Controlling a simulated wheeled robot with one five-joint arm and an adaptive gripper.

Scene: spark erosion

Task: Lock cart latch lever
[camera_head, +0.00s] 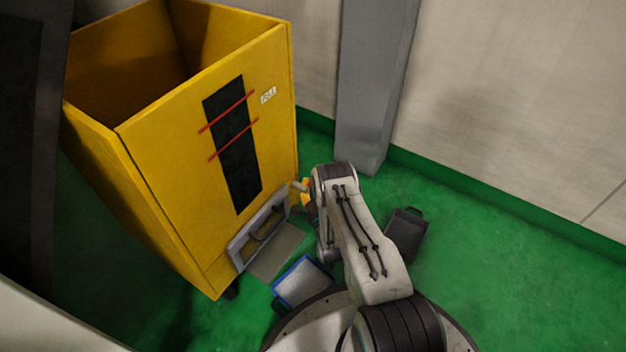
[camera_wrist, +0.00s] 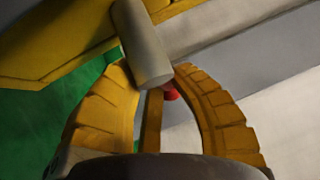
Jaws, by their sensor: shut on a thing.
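The yellow cart (camera_head: 205,140) stands at the left in the head view, with a grey frame (camera_head: 262,228) low on its front. The latch lever (camera_head: 298,186) shows as a short pale grey grip at the frame's upper right end. My gripper (camera_head: 305,194) is at this grip, its yellow fingers partly hidden by my arm. In the wrist view the cylindrical grip (camera_wrist: 142,45) lies between the fingertips of my gripper (camera_wrist: 155,72), tilted, and the jaws are shut on it. A small red part (camera_wrist: 171,92) shows just below the grip. The lever's pivot is not clearly visible.
A grey post (camera_head: 370,85) stands behind the cart, against the pale wall (camera_head: 510,100). A blue-edged tray-like object (camera_head: 303,281) and a dark flat object (camera_head: 408,235) lie near my base. Green floor (camera_head: 510,285) is clear at the right.

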